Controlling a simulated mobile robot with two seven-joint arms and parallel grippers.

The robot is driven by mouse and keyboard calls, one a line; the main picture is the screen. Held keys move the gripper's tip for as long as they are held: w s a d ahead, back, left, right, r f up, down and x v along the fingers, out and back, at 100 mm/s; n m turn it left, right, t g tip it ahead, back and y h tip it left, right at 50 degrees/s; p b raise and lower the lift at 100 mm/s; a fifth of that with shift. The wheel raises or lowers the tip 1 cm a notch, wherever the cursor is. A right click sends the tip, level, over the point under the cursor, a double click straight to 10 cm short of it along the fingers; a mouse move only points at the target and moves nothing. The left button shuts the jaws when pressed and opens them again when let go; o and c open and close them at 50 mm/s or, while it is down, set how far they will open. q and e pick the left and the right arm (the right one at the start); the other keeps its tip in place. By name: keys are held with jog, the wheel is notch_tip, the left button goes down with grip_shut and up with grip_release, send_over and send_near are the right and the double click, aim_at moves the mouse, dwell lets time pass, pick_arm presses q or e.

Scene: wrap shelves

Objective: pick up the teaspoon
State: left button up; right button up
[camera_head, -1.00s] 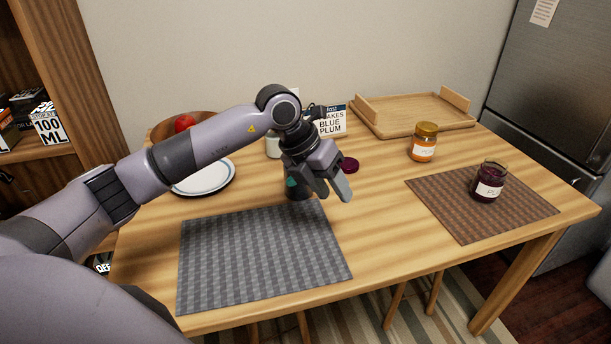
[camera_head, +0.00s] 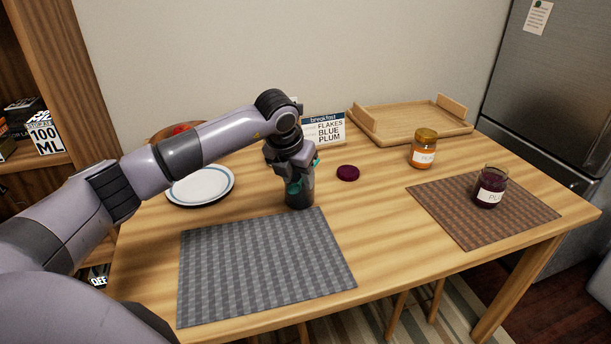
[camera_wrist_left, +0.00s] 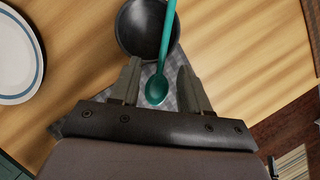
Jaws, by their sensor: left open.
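The teal teaspoon (camera_wrist_left: 165,50) stands in a dark round cup (camera_wrist_left: 140,30), its bowl end uppermost and toward my wrist in the left wrist view. My open left gripper (camera_wrist_left: 158,84) has one finger on each side of the spoon's bowl, with gaps visible. In the head view my left gripper (camera_head: 292,170) is over the dark cup (camera_head: 300,200) and hides much of it. Bits of teal (camera_head: 316,160) show beside the gripper. My right gripper is not in view.
A grey placemat (camera_head: 262,265) lies in front of the cup, and a white plate (camera_head: 200,187) lies left of it. A purple lid (camera_head: 348,173), an orange jar (camera_head: 423,150) and a dark jam jar (camera_head: 490,188) stand to the right. A breakfast sign (camera_head: 325,130) stands behind.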

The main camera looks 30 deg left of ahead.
pick_arm(q)
grip_shut()
dwell(0.5)
